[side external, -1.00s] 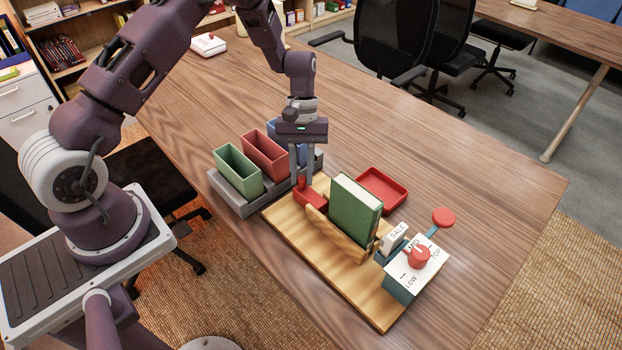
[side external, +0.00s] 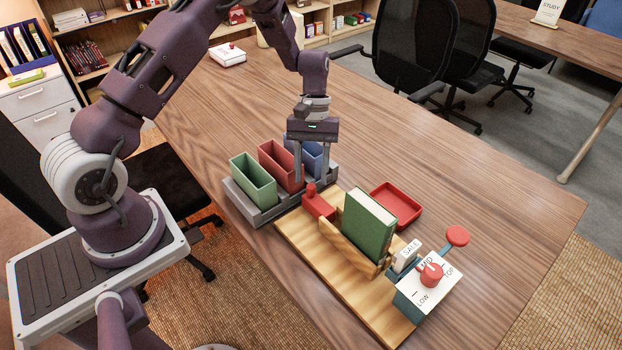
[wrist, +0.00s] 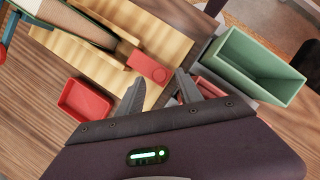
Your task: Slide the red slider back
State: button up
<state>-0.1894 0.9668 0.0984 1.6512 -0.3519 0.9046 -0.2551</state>
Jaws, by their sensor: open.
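The red slider (side external: 321,207) is a red block with a round upright knob. It sits at the end of the wooden board (side external: 345,285) nearest the coloured bins, beside the green book. My gripper (side external: 311,178) is open, its fingers apart just above and behind the knob, holding nothing. In the wrist view the slider (wrist: 148,66) shows just beyond my gripper (wrist: 160,76), its knob lined up with the gap between the fingertips. Whether a finger touches the knob cannot be told.
Green (side external: 253,182), red (side external: 277,163) and blue bins stand in a grey holder close behind my gripper. A green book (side external: 370,228) stands upright on the board. A red tray (side external: 397,205) lies to its right. A white-topped dial box (side external: 425,290) stands at the near end.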

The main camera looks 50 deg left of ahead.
jog(key=s+d+r+m+t+y, duration=0.1)
jog(key=s+r+m+t, duration=0.15)
jog(key=r, duration=0.95)
jog(key=s+d+r+m+t+y, duration=0.15)
jog(key=s+r, duration=0.25)
jog(key=r, duration=0.7)
jog(key=s+d+r+m+t, duration=0.1)
jog(key=s+r+m+t, duration=0.1)
jog(key=s, duration=0.6)
jog(key=s+d+r+m+t, duration=0.1)
jog(key=s+r+m+t, duration=0.1)
jog(key=s, duration=0.7)
jog(key=shift+s+d+r+m+t+y, duration=0.15)
jog(key=shift+d+r+m+t+y, duration=0.15)
jog(key=shift+r+m+t+y, duration=0.15)
